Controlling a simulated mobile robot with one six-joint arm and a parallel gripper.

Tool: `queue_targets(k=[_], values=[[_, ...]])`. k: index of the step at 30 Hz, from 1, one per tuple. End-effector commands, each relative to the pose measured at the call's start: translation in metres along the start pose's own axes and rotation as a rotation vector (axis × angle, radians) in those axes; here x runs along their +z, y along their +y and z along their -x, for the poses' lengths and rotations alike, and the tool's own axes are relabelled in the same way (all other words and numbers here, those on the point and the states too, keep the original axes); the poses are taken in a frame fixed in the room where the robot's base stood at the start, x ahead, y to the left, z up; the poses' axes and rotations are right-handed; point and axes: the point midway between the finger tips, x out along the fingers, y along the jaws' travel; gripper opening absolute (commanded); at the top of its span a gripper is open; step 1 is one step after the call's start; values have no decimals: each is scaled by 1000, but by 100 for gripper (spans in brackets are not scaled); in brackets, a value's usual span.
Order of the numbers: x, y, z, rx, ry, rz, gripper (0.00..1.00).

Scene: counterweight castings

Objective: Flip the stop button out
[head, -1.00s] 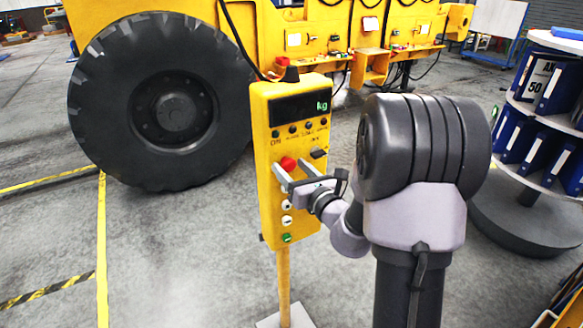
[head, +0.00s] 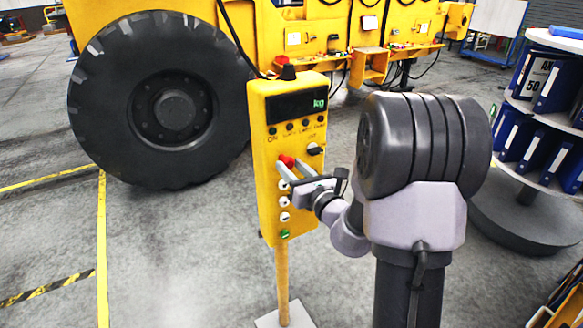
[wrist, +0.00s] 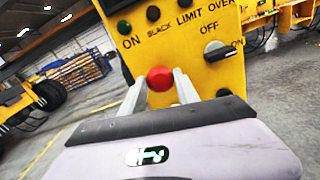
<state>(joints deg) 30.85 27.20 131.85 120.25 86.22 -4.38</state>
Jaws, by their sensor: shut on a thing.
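The stop button is a red round knob (head: 286,161) on the front of a yellow control box (head: 263,205) mounted on a post. It also shows in the wrist view as a red ball (wrist: 160,78). My gripper (head: 284,171) reaches the box from the right, and its two pale fingers are shut on the red button, one on each side, in the wrist view (wrist: 162,84). How the button joins the panel is hidden behind it. A black selector switch (head: 315,149) sits to its upper right, by the word OFF in the wrist view.
A dark display (head: 297,104) and a row of small dark knobs sit above the button. White buttons (head: 284,201) and a green one (head: 285,233) are below. A large tyre (head: 165,100) stands behind left; a shelf of blue binders (head: 555,85) is right.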

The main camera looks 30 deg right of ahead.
Motion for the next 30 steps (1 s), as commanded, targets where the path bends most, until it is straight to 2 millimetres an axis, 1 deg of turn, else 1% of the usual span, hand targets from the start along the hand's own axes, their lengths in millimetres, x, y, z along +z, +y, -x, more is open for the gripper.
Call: queue_targets(k=[1, 2, 3, 5, 14, 17, 20, 25, 27, 30], values=[[-1, 0, 0, -2, 2, -1, 0], [-1, 0, 0, -2, 2, -1, 39], [-1, 0, 0, -2, 2, -1, 47], [-1, 0, 0, -2, 2, -1, 59], [0, 0, 1, -1, 1, -1, 59], [0, -1, 9, -3, 1, -2, 59], [-1, -1, 32, -4, 1, -2, 59], [-1, -2, 90, -8, 0, -2, 59], [-9, -2, 93, 8, -10, 5, 59], [-11, -2, 101, 13, -9, 3, 59]])
